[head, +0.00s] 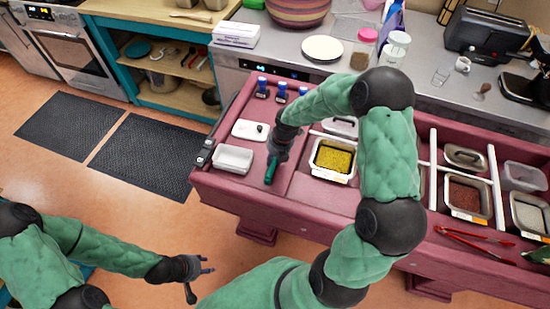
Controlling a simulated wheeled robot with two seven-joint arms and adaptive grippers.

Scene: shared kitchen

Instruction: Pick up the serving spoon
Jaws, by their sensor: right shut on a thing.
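My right gripper (277,155) is over the left part of the maroon counter (302,188), pointing down. It is shut on a dark green handle, which I take to be the serving spoon (270,173). The handle stands out below the fingers, steeply tilted. The spoon's bowl is not clear, and I cannot tell whether the spoon touches the counter. My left gripper (200,279) is open and empty, low over the floor in front of the counter.
Red tongs (470,240) lie farther right. Black mats (150,155) cover the floor at left.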

